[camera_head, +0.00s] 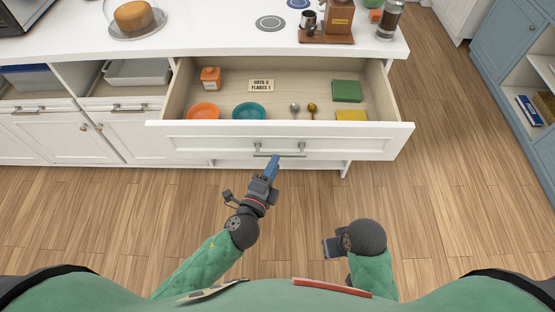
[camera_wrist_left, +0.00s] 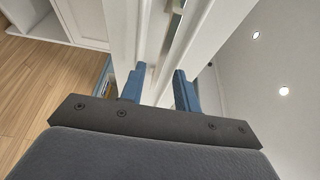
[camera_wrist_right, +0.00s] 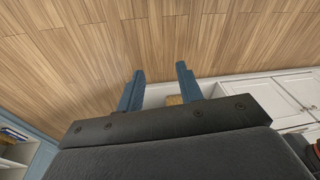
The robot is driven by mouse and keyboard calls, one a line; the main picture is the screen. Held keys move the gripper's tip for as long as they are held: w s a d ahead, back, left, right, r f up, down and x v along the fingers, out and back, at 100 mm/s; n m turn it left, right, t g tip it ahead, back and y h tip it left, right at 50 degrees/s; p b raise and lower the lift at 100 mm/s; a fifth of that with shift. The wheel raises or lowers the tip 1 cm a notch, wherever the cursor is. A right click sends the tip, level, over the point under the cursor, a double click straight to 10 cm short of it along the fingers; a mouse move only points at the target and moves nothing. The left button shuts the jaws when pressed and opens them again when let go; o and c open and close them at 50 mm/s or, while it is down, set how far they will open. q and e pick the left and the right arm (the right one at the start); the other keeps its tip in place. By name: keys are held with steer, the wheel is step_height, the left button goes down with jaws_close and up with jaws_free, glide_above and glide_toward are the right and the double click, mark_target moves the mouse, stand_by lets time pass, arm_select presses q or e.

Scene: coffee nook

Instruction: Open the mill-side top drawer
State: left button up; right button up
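The white top drawer (camera_head: 280,142) below the coffee mill (camera_head: 339,18) stands pulled far out, its inside showing. Its metal bar handle (camera_head: 280,155) is on the front face. My left gripper (camera_head: 273,164) is at the left part of this handle. In the left wrist view its blue fingers (camera_wrist_left: 159,88) are apart, with the drawer front and handle just beyond and between them. Whether they touch the handle is unclear. My right gripper (camera_head: 328,247) is low over the floor, away from the drawer; in the right wrist view its fingers (camera_wrist_right: 160,85) are apart and empty.
The drawer holds an orange jar (camera_head: 210,77), orange bowl (camera_head: 203,111), teal bowl (camera_head: 249,111), label card (camera_head: 261,85), spoons, a green box (camera_head: 346,91) and a yellow item (camera_head: 352,115). A blue shelf unit (camera_head: 513,60) stands right. The wooden floor (camera_head: 450,200) is clear.

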arm_select(q)
steer(key=shift+b+v, duration=0.35)
steer(key=shift+v, duration=1.15)
steer(key=a+f+n+g+y, duration=0.6)
steer(key=a+f+n+y, duration=0.2)
steer(key=a+n, duration=0.4)
steer(key=s+f+n+g+h, duration=0.2)
steer(key=s+n+g, duration=0.6)
steer(key=s, duration=0.8)
steer(key=shift+f+g+h, duration=0.3)
steer(key=shift+f+h, duration=0.1)
steer(key=shift+f, duration=0.3)
